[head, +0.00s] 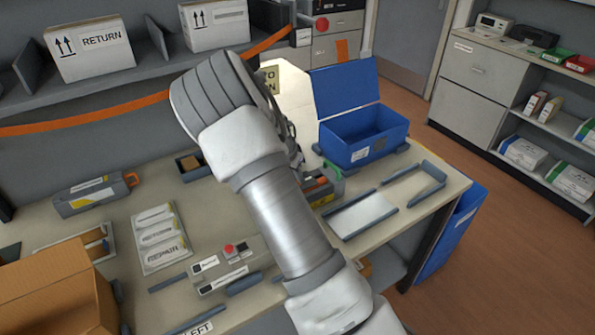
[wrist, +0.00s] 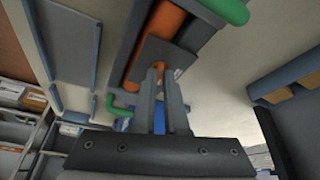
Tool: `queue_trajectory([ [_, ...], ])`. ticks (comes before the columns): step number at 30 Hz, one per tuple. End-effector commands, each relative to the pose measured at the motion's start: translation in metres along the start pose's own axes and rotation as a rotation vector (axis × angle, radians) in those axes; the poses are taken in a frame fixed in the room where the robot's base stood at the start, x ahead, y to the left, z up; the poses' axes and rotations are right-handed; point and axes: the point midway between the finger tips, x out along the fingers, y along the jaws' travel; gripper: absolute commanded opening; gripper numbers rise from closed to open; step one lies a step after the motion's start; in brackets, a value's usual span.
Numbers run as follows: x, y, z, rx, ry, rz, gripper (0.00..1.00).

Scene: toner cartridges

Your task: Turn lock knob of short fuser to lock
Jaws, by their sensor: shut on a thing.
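The short fuser (head: 322,188) is a dark grey unit on the bench, partly hidden behind my arm in the head view. In the wrist view the fuser (wrist: 128,62) shows a dark frame, an orange roller and green handles at its ends. My gripper (wrist: 161,72) has its two fingers close together at a grey plate on the fuser. It is shut on the lock knob, of which only a little orange (wrist: 182,72) shows by the fingertips. The knob's turn angle cannot be told. In the head view my arm hides the gripper.
A blue open box (head: 362,150) stands behind the fuser. A tray outline with raised grey edges (head: 432,172) lies at right. Another grey unit (head: 95,196) with an orange handle lies at left. A red-button box (head: 228,262) and a cardboard box (head: 50,290) stand nearer.

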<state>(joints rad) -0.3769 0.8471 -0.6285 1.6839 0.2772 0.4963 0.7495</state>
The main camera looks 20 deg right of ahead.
Motion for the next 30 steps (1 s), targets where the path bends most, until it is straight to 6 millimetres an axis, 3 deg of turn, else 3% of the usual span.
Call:
queue_trajectory([
  [15, 0.0039, -0.0009, 0.0034, 0.309, -0.007, 0.139, 0.0],
  [30, 0.0046, -0.0012, 0.004, 0.368, -0.009, 0.162, 0.0],
])
